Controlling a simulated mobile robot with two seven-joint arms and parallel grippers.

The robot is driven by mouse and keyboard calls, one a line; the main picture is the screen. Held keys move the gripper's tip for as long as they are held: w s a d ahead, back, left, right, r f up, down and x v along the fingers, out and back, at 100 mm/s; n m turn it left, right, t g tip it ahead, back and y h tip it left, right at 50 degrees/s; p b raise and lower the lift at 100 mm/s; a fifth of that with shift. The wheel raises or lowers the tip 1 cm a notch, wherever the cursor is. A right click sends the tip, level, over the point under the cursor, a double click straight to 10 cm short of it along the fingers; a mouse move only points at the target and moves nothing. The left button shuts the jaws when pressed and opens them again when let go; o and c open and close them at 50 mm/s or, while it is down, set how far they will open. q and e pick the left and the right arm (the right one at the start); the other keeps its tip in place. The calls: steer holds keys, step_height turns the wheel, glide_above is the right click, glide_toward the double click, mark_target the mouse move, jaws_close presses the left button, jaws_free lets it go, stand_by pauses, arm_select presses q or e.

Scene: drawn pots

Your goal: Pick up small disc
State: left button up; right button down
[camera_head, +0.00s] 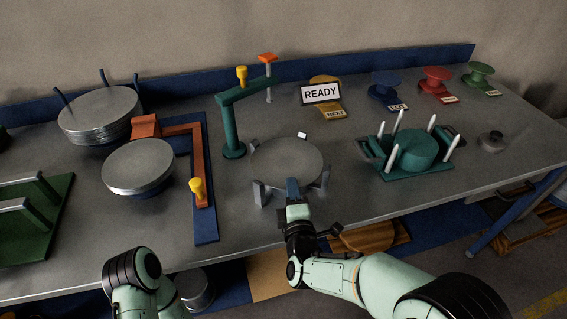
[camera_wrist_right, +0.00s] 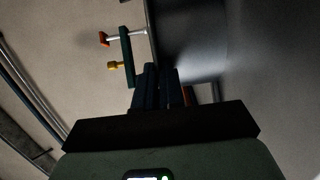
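Several round grey discs are in view, and I cannot tell for sure which one is the small disc. One flat grey disc (camera_head: 287,160) lies in the middle of the table among short grey posts. My right gripper (camera_head: 293,185) is at its near rim, fingers pointing away from me. In the right wrist view, its dark fingers (camera_wrist_right: 160,88) look close together; whether they hold the rim is hidden. Another grey disc (camera_head: 138,165) lies left of it on a low stand. A stack of grey discs (camera_head: 100,115) stands at the back left. My left gripper is out of view.
A teal post with an arm (camera_head: 235,140) reaches over beside the middle disc. An orange bracket (camera_head: 200,160) stands on a blue plate to the left. A teal fixture with white pegs (camera_head: 415,150) is at right. A READY sign (camera_head: 321,93) stands behind.

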steer(key=shift+r, duration=0.1)
steer(key=shift+r+p, duration=1.5)
steer(key=shift+r, duration=0.2)
